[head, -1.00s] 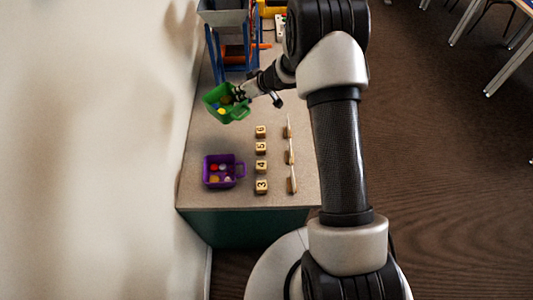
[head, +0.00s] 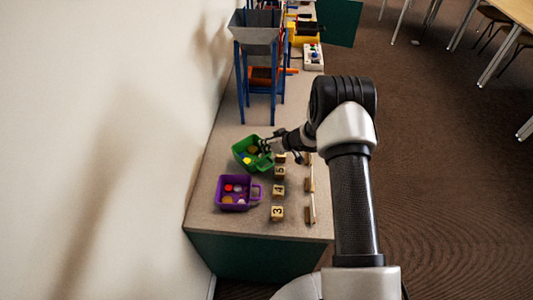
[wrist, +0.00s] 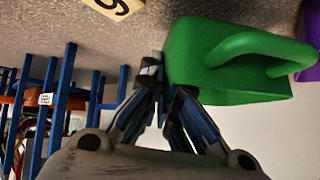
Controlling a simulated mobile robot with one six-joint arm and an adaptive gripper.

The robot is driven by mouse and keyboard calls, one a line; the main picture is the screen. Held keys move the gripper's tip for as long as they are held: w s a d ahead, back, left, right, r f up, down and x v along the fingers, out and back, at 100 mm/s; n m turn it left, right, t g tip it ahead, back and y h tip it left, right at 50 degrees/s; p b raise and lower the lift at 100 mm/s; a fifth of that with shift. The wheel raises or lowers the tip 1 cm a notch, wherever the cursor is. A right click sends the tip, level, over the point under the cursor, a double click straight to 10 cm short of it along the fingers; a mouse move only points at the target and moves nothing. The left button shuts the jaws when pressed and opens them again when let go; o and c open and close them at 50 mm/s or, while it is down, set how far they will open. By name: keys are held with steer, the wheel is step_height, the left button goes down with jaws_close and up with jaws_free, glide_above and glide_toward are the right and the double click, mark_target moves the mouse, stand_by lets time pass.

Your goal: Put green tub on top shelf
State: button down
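The green tub (head: 239,152) holds several small coloured pieces, one of them yellow, and sits beyond the purple tub in the head view. My gripper (head: 274,146) is at its right rim. In the wrist view my fingers (wrist: 160,92) are close together with the wall of the green tub (wrist: 190,60) between them; its handle faces away from them. The tub looks slightly tilted; I cannot tell whether it touches the table. A blue-post rack (head: 239,85) with a grey hopper on top and an orange level below stands farther back. No plain shelf shows clearly.
The purple tub (head: 254,205) with several pieces is close in front. The wall bounds the left. Bare tabletop (head: 225,120) lies between tub and rack.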

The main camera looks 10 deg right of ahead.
mark_target(256, 157)
steer(key=shift+f+b, duration=0.5)
steer(key=shift+f, duration=1.2)
steer(key=shift+f, duration=0.1)
steer(key=shift+f, duration=0.15)
steer(key=c, duration=1.8)
jaws_free()
